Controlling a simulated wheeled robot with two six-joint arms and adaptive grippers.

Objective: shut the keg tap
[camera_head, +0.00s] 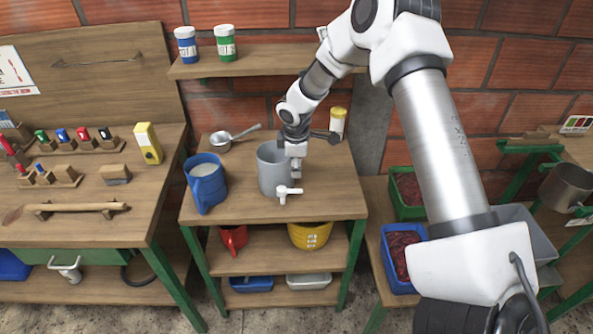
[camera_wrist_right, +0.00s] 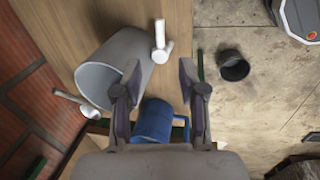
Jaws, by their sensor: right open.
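The grey keg (camera_head: 272,172) stands on the wooden table, with a small white tap (camera_head: 284,191) on its front. In the head view the tap has a short bar pointing right. In the right wrist view the keg (camera_wrist_right: 136,52) lies left of the tap (camera_wrist_right: 159,42). I cannot tell from the tap's shape whether it is open. My right gripper (camera_head: 296,170) is beside the keg, above and behind the tap. In the wrist view its fingers (camera_wrist_right: 160,76) are spread, with nothing held; the tap shows just above the gap between them. My left gripper is out of view.
A blue jug (camera_head: 207,188) with pale contents stands left of the keg. The table's front right corner is bare. A shelf (camera_head: 270,62) with two jars hangs above. Red-filled crates (camera_head: 400,262) are at right.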

